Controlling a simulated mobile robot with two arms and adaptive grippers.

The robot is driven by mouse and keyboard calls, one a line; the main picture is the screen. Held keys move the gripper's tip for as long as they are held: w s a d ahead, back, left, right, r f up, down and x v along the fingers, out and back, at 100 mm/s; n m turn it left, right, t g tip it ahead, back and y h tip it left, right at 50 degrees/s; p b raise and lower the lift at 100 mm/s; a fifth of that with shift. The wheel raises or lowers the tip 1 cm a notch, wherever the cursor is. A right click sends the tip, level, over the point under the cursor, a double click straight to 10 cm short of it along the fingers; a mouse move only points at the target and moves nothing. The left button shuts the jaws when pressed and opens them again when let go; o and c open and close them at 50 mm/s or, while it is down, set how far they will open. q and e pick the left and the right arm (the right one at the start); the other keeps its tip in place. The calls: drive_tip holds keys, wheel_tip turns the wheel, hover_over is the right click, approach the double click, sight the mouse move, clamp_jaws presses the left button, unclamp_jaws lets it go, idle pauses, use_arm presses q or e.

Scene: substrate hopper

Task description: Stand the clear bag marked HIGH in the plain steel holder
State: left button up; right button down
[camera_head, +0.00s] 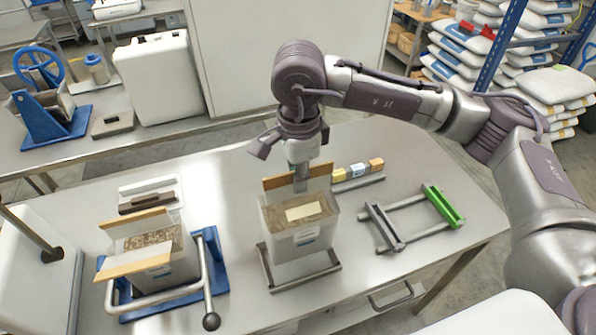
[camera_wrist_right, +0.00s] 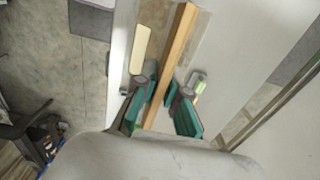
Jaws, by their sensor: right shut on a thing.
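A clear bag (camera_head: 296,240) of brown substrate with a cream patch and a small label hangs upright from a wooden bar (camera_head: 283,183). The label is too small to read. My right gripper (camera_head: 300,183) is shut on that wooden bar, which also shows between the teal finger pads (camera_wrist_right: 168,103) in the right wrist view. The bag's bottom is at a plain steel holder (camera_head: 303,280) on the table. I cannot tell whether the bag rests in it or hangs just above. My left gripper is not in view.
Another substrate bag (camera_head: 163,256) with wooden bars stands in a blue holder (camera_head: 216,262) with a lever at left. A steel frame with a green bar (camera_head: 443,205) lies at right. Small coloured blocks (camera_head: 357,170) sit behind. The table (camera_head: 395,270) is bare at front right.

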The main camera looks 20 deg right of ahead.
sight(298, 195)
drive_tip(key=shift+f, duration=0.95)
drive_tip(key=shift+f+b, duration=0.5)
drive_tip(key=shift+f, duration=0.8)
wheel_tip(298, 195, down, 3)
drive_tip(key=b, duration=0.4)
drive_tip(key=shift+w+f, duration=0.1)
use_arm(q)
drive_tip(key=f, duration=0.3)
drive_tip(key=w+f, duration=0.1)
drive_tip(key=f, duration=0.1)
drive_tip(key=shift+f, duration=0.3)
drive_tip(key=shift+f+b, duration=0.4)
drive_tip(key=shift+b, duration=0.25)
use_arm(e)
drive_tip(key=shift+s, duration=0.3)
use_arm(q)
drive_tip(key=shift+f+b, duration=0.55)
drive_tip(key=shift+b, duration=0.05)
use_arm(e)
drive_tip(key=shift+f, duration=0.45)
